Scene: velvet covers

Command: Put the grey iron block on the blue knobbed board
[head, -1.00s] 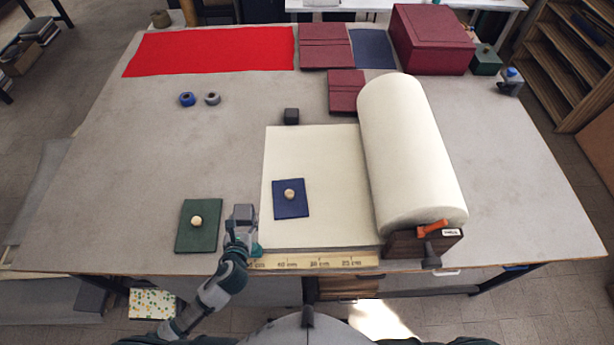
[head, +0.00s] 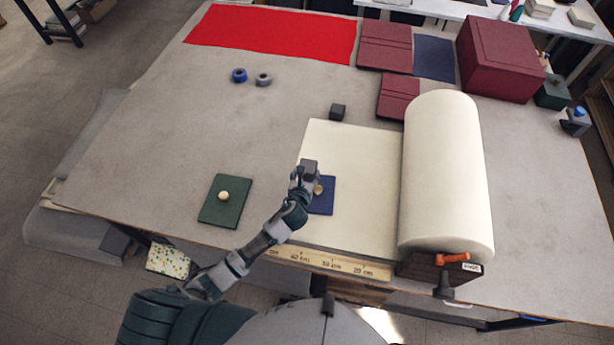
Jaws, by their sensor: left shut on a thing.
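The blue knobbed board (head: 326,203) lies flat on the cream sheet, with its left part hidden behind my left gripper. Its small wooden knob shows at the fingers. My left gripper (head: 316,187) is shut on that knob; the hand covers much of the contact. A small dark grey block (head: 337,111), which looks like the iron block, sits on the table at the top edge of the cream sheet, beyond the board and apart from the gripper. My right gripper is not in view.
A green knobbed board (head: 227,208) lies to the left. The table's left middle is clear.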

